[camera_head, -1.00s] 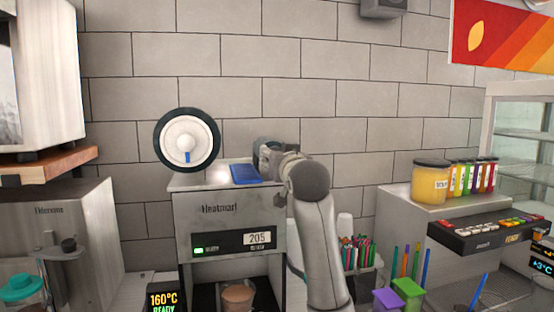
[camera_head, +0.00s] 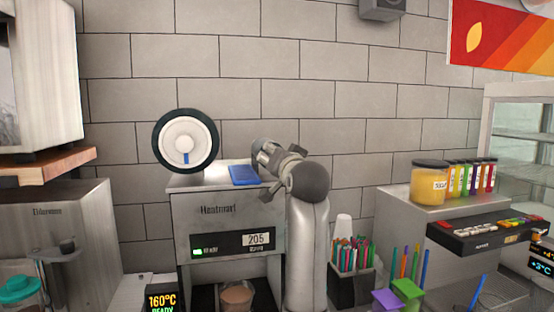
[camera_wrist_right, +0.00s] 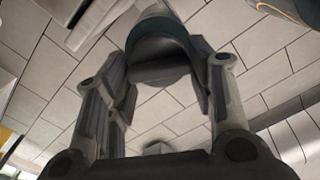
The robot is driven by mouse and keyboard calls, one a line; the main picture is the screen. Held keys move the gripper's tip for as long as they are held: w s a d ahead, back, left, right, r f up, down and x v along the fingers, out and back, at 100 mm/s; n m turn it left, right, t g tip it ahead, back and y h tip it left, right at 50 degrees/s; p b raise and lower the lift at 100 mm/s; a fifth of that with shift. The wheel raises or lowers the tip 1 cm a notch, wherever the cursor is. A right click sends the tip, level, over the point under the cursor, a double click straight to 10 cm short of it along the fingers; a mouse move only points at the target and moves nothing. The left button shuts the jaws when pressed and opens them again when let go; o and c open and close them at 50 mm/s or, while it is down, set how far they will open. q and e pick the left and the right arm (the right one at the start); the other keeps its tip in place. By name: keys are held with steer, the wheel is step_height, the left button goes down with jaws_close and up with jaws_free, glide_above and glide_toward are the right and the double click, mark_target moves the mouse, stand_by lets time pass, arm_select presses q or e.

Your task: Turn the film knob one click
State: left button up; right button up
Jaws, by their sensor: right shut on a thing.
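The sealer (camera_head: 222,218) is a grey box marked "Heatmart" with a "205" display and a green light. A round white disc with a black rim and a blue mark (camera_head: 185,140) stands above its top left. In the right wrist view, a rounded dark knob-like thing with a teal-green rim (camera_wrist_right: 160,58) sits between the fingers of my right gripper (camera_wrist_right: 166,75), which is shut on it. In the head view my right wrist reaches over the sealer's top right, and the held knob cannot be made out there. My left gripper is not in view.
A blue pad (camera_head: 244,174) lies on the sealer's top beside my right wrist. A cup (camera_head: 236,297) stands in the sealer's lower bay. A black holder of coloured sticks (camera_head: 351,288) and jars (camera_head: 429,184) are to the right.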

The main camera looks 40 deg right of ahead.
steer(key=shift+w+f, duration=0.1)
steer(key=shift+f, duration=0.05)
steer(key=o, duration=0.7)
steer(key=shift+o, duration=0.2)
steer(key=v, duration=1.2)
